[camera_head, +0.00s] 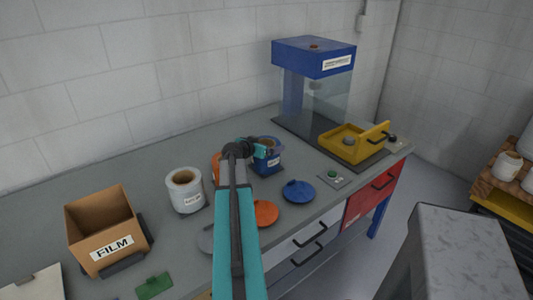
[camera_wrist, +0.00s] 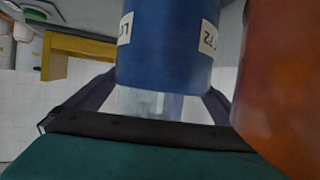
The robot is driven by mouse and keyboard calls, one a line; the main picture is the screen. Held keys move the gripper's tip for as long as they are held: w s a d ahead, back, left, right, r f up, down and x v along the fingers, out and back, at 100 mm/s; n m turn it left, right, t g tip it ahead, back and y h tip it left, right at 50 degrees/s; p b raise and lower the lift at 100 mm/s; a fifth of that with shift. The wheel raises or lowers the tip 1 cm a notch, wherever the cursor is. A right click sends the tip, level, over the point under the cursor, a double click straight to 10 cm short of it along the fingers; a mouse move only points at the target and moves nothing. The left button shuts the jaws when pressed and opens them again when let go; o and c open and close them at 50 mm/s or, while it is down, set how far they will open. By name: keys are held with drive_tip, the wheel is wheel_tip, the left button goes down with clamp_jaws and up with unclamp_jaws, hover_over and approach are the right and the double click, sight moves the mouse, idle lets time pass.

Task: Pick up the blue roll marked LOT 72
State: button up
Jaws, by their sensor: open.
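The blue roll (camera_head: 268,164) stands upright on the grey bench, with a white label low on its side. My gripper (camera_head: 260,147) is at its upper left side in the head view. In the wrist view the blue roll (camera_wrist: 167,50) fills the space between my two open fingers (camera_wrist: 155,105), one dark finger on each side. Two white labels show partly there, and their full text cannot be read. Whether a finger touches the roll cannot be told.
An orange roll (camera_wrist: 282,90) stands close beside the blue one, mostly behind my arm in the head view. A white roll (camera_head: 185,191), a blue disc (camera_head: 298,191), an orange disc (camera_head: 266,212) and a FILM box (camera_head: 105,222) are on the bench. A blue-yellow machine (camera_head: 313,60) stands at the back.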

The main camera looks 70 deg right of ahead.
drive_tip(key=shift+d, duration=0.1)
idle(0.5)
drive_tip(key=c, duration=1.8)
